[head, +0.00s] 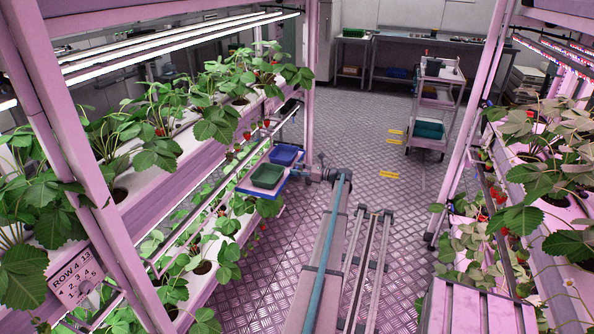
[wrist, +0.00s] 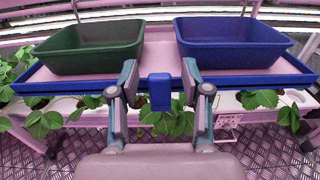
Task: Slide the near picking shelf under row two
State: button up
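The picking shelf (head: 262,202) is a flat tray with a blue edge on the left rack, at the lower plant row's aisle side. It carries a green bin (head: 268,176) and a blue bin (head: 286,155). In the wrist view, the shelf's blue rim (wrist: 60,88) spans the picture, with the green bin (wrist: 92,48) at left and the blue bin (wrist: 228,42) at right. A blue tab (wrist: 160,92) juts from the middle of its front edge. My gripper (wrist: 160,78) is open, with one finger on each side of the tab and gaps showing. In the head view, it (head: 318,174) is beside the shelf.
Strawberry plants (head: 215,115) crowd the left rack's troughs around the shelf. A rail (head: 190,215) runs along that rack. The right rack (head: 475,130) also holds plants. A trolley (head: 432,110) stands farther down the aisle; the patterned floor (head: 350,150) between is mostly clear.

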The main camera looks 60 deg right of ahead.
jog(key=s+d, duration=0.1)
jog(key=s, duration=1.1)
dwell(0.5)
